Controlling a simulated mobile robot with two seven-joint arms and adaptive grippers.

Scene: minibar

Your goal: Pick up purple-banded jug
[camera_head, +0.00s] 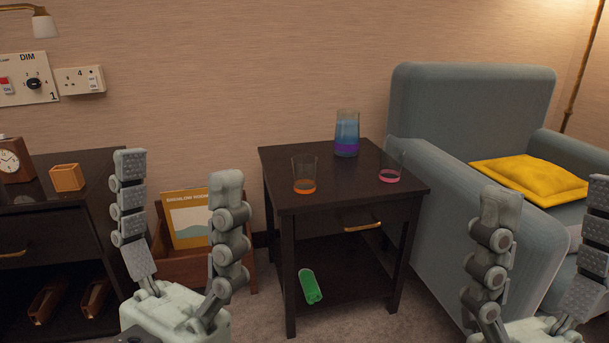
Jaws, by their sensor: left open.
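The purple-banded jug (347,136) stands upright at the back of the dark side table (330,185). It is clear glass with blue contents and a purple band near its base. My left gripper (178,172) is in the left foreground, open and empty, its fingers pointing up, left of the table and apart from the jug. My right gripper (549,195) is at the right edge, in front of the armchair. Its fingers are spread apart with nothing between them, and its far finger is partly cut off.
An orange-banded glass (305,179) and a pink-banded glass (390,169) stand on the table, in front of the jug on either side. A green cylinder (310,286) lies on the lower shelf. A grey armchair (430,180) stands close on the right, and a dark cabinet (55,218) stands left.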

